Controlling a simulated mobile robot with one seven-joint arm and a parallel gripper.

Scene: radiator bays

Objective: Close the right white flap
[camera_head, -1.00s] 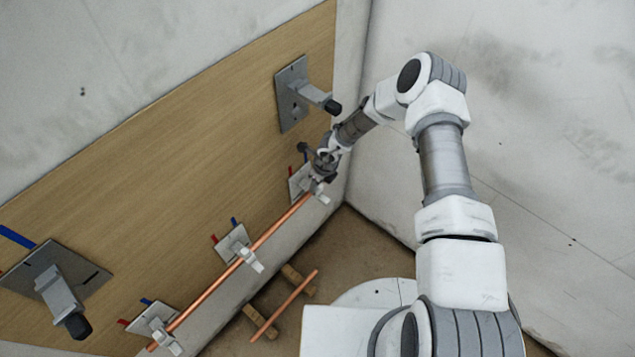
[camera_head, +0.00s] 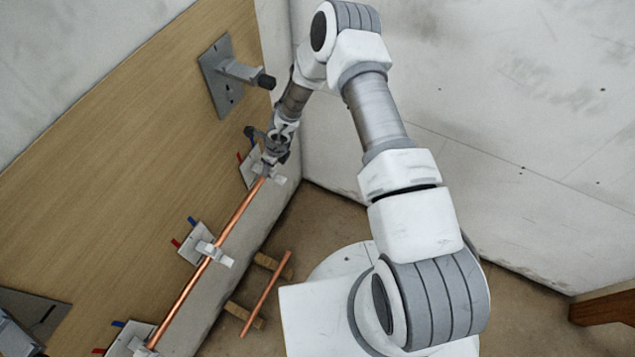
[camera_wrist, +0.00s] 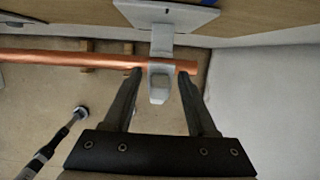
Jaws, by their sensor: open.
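The right white flap (camera_wrist: 158,88) belongs to the rightmost bracket (camera_wrist: 165,16) on the board. In the wrist view it sticks out past the copper pipe (camera_wrist: 70,58), near the pipe's end. It also shows small in the head view (camera_head: 279,180). My gripper (camera_wrist: 160,74) is open, with one finger on each side of the flap and its tips close to the pipe. I cannot tell whether the fingers touch the pipe or flap. In the head view my gripper (camera_head: 270,166) partly hides this bracket.
The pipe runs down-left past a middle bracket (camera_head: 195,243) to a left bracket (camera_head: 130,340). Grey wall mounts (camera_head: 222,75) stick out from the wooden board. A shorter copper pipe (camera_head: 266,292) lies on wooden blocks on the floor. A wall corner stands close at right.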

